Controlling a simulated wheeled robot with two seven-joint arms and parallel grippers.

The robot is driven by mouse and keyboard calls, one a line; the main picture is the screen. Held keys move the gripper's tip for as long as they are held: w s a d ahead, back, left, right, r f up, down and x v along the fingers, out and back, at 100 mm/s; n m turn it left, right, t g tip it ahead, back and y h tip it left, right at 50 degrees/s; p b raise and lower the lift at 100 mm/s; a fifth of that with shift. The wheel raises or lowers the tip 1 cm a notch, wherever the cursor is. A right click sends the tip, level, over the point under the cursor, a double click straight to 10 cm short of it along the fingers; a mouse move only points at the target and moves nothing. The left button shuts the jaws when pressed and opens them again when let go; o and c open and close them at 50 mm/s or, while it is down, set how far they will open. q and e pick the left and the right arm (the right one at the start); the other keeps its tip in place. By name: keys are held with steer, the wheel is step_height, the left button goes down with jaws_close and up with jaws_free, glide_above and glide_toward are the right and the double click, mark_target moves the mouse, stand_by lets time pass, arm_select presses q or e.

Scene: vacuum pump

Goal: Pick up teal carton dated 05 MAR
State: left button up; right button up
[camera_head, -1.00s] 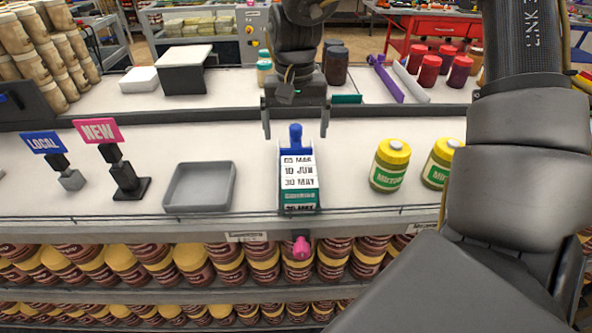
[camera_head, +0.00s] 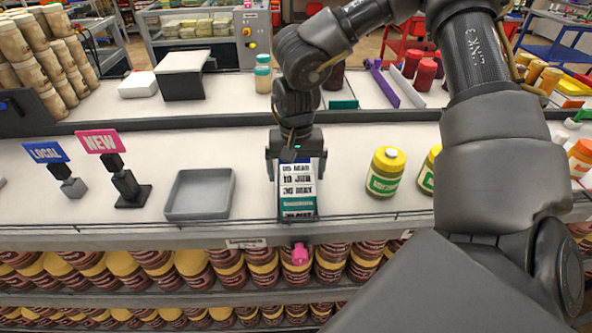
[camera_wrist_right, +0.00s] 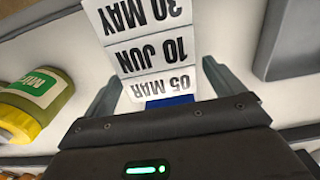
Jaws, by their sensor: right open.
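A row of cartons with white date tops (camera_head: 297,188) and a teal front stands in a blue-ended holder at the shelf's middle. In the right wrist view the tops read 30 MAY, 10 JUN (camera_wrist_right: 150,52) and 05 MAR (camera_wrist_right: 165,84). The 05 MAR carton is nearest my right gripper (camera_head: 296,170). The gripper is open, one finger on each side of the row's back end, and it also shows in the right wrist view (camera_wrist_right: 160,90). Contact cannot be told. A blue part (camera_wrist_right: 170,100) lies behind 05 MAR. My left gripper is out of view.
A grey empty tray (camera_head: 200,194) lies left of the row. Yellow-lided jars (camera_head: 385,172) stand to the right. LOCAL (camera_head: 46,151) and NEW (camera_head: 100,141) signs stand at left. A pink knob (camera_head: 299,254) sits on the front below. Filled jar shelves lie underneath.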

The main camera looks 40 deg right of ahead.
steer(key=shift+s, duration=0.1)
steer(key=shift+c, duration=0.3)
steer(key=c, duration=1)
steer(key=shift+r, duration=0.15)
steer(key=shift+r, duration=0.25)
step_height(320, 180, up, 17)
steer(key=b, duration=0.1)
steer(key=shift+r, duration=0.15)
